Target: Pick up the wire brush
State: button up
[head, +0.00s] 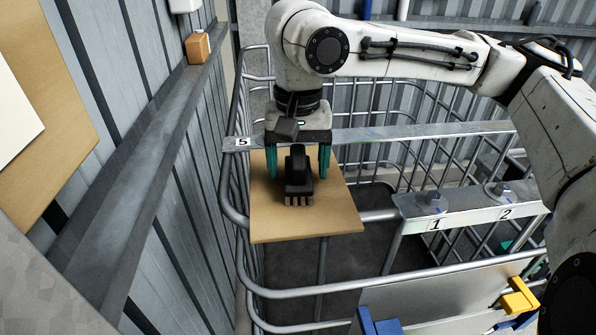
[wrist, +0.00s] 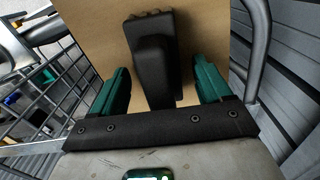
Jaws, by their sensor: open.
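The wire brush (head: 299,177) is a dark block with a raised handle and a row of stubby bristle tufts along its front edge. It lies on a tan board (head: 318,221) inside the wire cage. My gripper (head: 298,172) is above the board with its two green fingers apart, one on each side of the brush. In the wrist view the brush (wrist: 152,60) sits between the open fingers of my gripper (wrist: 162,80), with a visible gap on both sides. The underside of the brush is hidden.
Cage rails (head: 242,225) run close around the board. A metal shelf (head: 470,203) marked 1 and 2 stands at right. Yellow and blue parts sit at front right.

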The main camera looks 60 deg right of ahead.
aim_at(297, 151)
jog(key=c, duration=1.2)
jog(key=shift+r, duration=0.15)
jog(key=shift+r, duration=0.2)
notch_tip(297, 151, up, 2)
jog(key=shift+r+b, duration=0.2)
jog(key=shift+b, duration=0.25)
jog(key=s+a+r+b, duration=0.1)
jog(key=s+a+r, duration=0.2)
jog(key=s+r, duration=0.7)
jog(key=s, duration=0.3)
jog(key=shift+s, duration=0.35)
jog(key=shift+a, duration=0.1)
